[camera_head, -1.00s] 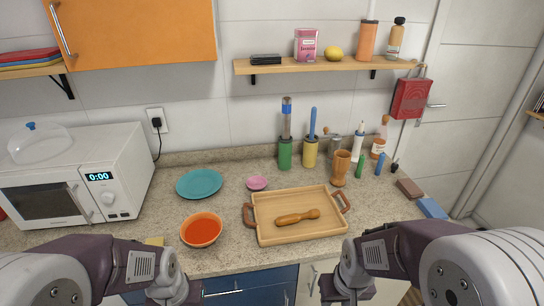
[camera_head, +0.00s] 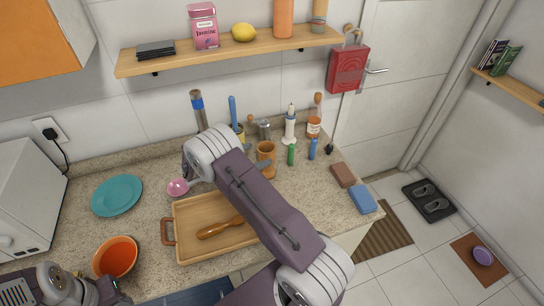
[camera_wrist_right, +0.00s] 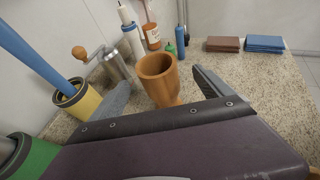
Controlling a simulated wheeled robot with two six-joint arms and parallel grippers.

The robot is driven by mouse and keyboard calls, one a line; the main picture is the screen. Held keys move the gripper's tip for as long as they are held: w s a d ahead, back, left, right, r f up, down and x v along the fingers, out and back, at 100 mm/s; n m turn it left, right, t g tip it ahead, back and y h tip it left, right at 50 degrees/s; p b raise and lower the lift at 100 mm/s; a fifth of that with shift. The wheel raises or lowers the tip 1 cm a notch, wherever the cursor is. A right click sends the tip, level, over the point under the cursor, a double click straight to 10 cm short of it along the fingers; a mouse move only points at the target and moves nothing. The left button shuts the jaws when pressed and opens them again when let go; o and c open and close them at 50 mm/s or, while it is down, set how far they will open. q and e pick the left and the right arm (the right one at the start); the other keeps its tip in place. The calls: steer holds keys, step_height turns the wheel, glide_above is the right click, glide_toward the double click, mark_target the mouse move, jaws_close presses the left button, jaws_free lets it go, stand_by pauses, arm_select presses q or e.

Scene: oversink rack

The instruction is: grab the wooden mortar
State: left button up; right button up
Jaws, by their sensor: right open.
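The wooden mortar (camera_head: 265,153) is a tall orange-brown wooden cup, upright on the counter beyond the tray. My right arm partly hides it in the head view. In the right wrist view the mortar (camera_wrist_right: 160,92) stands just ahead, between the two dark fingers of my right gripper (camera_wrist_right: 161,78). These fingers are spread wide and hold nothing. I cannot tell whether they touch the mortar. My left arm shows at the bottom left of the head view, its fingertips not clear.
A wooden tray (camera_head: 188,246) with a wooden pestle (camera_head: 218,229) lies in front. A yellow holder (camera_wrist_right: 72,98), a metal grinder (camera_wrist_right: 115,66) and several bottles crowd the mortar. A shelf (camera_head: 225,50) hangs above.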

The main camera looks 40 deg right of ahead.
mark_target(272, 150)
steer(key=shift+d+f, duration=0.1)
steer(key=shift+d, duration=0.15)
steer(key=p+x, duration=0.1)
steer(key=x, duration=0.2)
steer(key=shift+d+f, duration=0.15)
steer(key=shift+d, duration=0.15)
steer(key=shift+d+p, duration=0.25)
steer(key=shift+p, duration=0.1)
steer(key=p+x, duration=0.1)
steer(key=x, duration=0.3)
steer(key=shift+p, duration=0.4)
steer(key=shift+d+f, duration=0.25)
steer(key=shift+d, duration=0.05)
steer(key=shift+a+r, duration=0.1)
steer(key=shift+a, duration=0.05)
steer(key=c, duration=1.4)
jaws_close()
